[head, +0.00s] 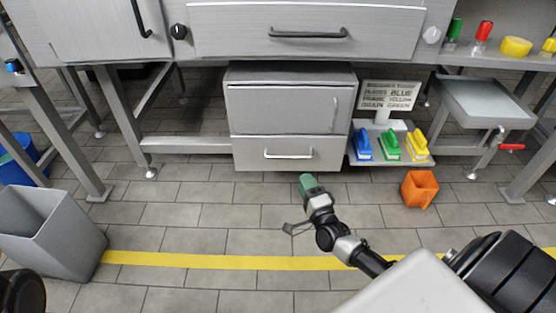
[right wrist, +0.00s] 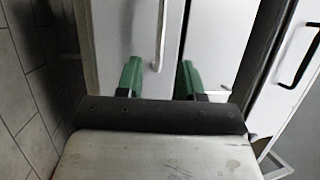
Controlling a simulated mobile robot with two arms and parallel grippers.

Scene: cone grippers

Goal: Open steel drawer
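The steel drawer (head: 255,158) is the lower front of a grey cabinet under the counter, and it looks closed. Its pale bar handle (head: 289,153) runs across the front; in the right wrist view the handle (right wrist: 161,38) appears upright because that view is turned. My right gripper (head: 306,182) is in front of and just below the handle's right part, its green fingers apart. In the right wrist view the fingers (right wrist: 159,78) are open with nothing held, and the handle lines up with the gap between them. It appears just beyond the tips. My left gripper is not in view.
Above the drawer is a panel (head: 285,108) of the same cabinet, then a wide counter drawer with a black handle (head: 308,33). To the right are a brush stand (head: 388,160) and an orange bin (head: 420,188). A grey bin (head: 60,235) stands left. The tiled floor in front is clear.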

